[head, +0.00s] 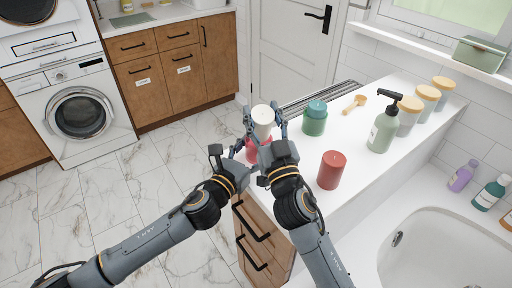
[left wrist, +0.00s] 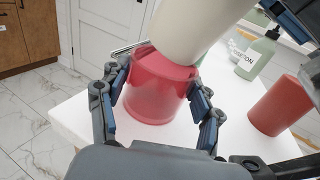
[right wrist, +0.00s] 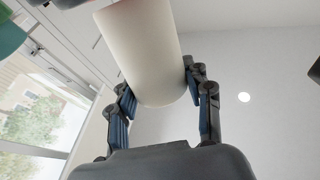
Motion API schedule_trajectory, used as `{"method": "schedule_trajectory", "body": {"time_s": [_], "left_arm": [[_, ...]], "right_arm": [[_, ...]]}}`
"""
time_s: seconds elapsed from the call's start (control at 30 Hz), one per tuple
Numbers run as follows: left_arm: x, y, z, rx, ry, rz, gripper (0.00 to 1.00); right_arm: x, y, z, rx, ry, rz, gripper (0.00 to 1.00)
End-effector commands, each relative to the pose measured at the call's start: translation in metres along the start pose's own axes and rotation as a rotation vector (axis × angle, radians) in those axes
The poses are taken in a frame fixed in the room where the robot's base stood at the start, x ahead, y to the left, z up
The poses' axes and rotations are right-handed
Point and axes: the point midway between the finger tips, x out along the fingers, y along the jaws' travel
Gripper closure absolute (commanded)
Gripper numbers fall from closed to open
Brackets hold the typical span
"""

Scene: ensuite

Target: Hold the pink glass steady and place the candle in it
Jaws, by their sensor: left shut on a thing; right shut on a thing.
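The pink glass (head: 259,154) stands upright near the counter's front left edge. My left gripper (head: 246,150) is shut around its sides, one finger on each side in the left wrist view (left wrist: 158,98). The cream-white candle (head: 262,118) is directly over the glass. My right gripper (head: 267,127) is shut on the candle, which shows between its fingers in the right wrist view (right wrist: 146,52). In the left wrist view the candle (left wrist: 193,28) looks tilted, and its lower end overlaps the glass's rim. I cannot tell whether that end is inside the glass.
A red candle (head: 331,170) and a green glass with a green candle (head: 314,121) stand close by on the white counter (head: 345,135). A pump bottle (head: 383,128), a wooden scoop (head: 354,104) and several lidded jars (head: 408,115) stand farther right. A bathtub (head: 450,235) is at the lower right.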

Motion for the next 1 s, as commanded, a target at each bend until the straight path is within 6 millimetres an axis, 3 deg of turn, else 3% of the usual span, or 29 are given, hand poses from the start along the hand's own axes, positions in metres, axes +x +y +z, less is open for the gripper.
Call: {"method": "schedule_trajectory", "body": {"time_s": [0.4,0.67,0.7,0.8,1.0], "left_arm": [[0.000,0.000,0.000,0.000,0.000,0.000,0.70],[0.000,0.000,0.000,0.000,-0.001,0.000,0.70],[0.000,0.000,0.000,0.000,-0.001,0.000,0.70],[0.000,0.000,-0.001,0.000,-0.001,0.000,0.70],[0.000,0.000,0.000,0.000,-0.002,0.000,0.70]], "right_arm": [[-0.009,0.000,0.025,0.002,-0.005,0.000,0.88],[-0.011,-0.001,0.030,0.000,-0.013,0.000,0.88],[-0.011,0.000,0.030,-0.001,-0.014,0.000,0.42],[-0.011,0.000,0.031,-0.001,-0.014,0.000,0.24],[-0.011,0.000,0.031,-0.002,-0.015,0.001,0.24]]}}
